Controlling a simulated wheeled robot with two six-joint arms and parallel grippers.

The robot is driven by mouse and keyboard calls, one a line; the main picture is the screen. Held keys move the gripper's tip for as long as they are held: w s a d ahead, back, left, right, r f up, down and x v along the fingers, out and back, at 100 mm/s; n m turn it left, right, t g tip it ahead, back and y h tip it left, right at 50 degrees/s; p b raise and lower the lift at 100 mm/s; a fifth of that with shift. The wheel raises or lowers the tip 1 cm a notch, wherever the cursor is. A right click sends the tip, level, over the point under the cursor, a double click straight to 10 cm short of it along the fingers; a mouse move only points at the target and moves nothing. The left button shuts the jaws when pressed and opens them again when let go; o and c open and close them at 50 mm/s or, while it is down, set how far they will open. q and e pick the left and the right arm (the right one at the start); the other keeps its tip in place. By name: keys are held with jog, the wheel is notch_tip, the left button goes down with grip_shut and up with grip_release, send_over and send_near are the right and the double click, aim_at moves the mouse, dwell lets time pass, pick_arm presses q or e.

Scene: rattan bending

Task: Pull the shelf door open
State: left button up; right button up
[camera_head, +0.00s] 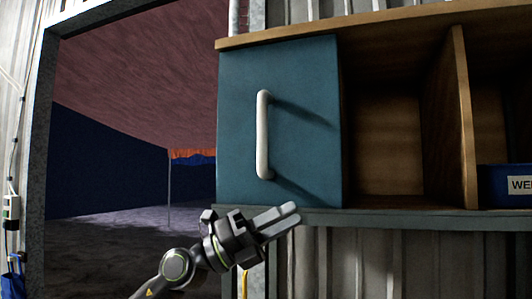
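The shelf door (235,110) is a flat teal panel covering the left part of the wooden shelf (385,27). It looks closed. A white vertical bar handle (262,135) stands out from the door left of its middle and casts shadows to the right. My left gripper (292,213) is below the door's lower edge, angled up to the right. Its two fingers lie close together with nothing between them, apart from the handle and below it. My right gripper is not in view.
Right of the door is an open, empty compartment (385,145), then a wooden divider (450,120). A blue bin (497,185) with a white label sits in the far right compartment. Corrugated wall (400,265) lies below the shelf. An open doorway is at left.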

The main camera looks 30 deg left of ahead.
pick_arm(q)
jog(key=s+r+m+g+y, duration=0.1)
jog(key=s+r+m+y, duration=0.25)
jog(key=r, duration=0.25)
jog(key=n+t+y, duration=0.2)
jog(key=t+y, duration=0.3)
jog(key=y, duration=0.5)
send_near(258, 128)
jog(key=shift+h, duration=0.25)
jog(key=p+x, duration=0.8)
jog(key=x, duration=0.2)
jog(key=shift+w+a+p, duration=0.1)
jog(key=shift+p, duration=0.25)
jog(key=shift+w+f, duration=0.1)
jog(key=shift+w, duration=0.4)
grip_shut()
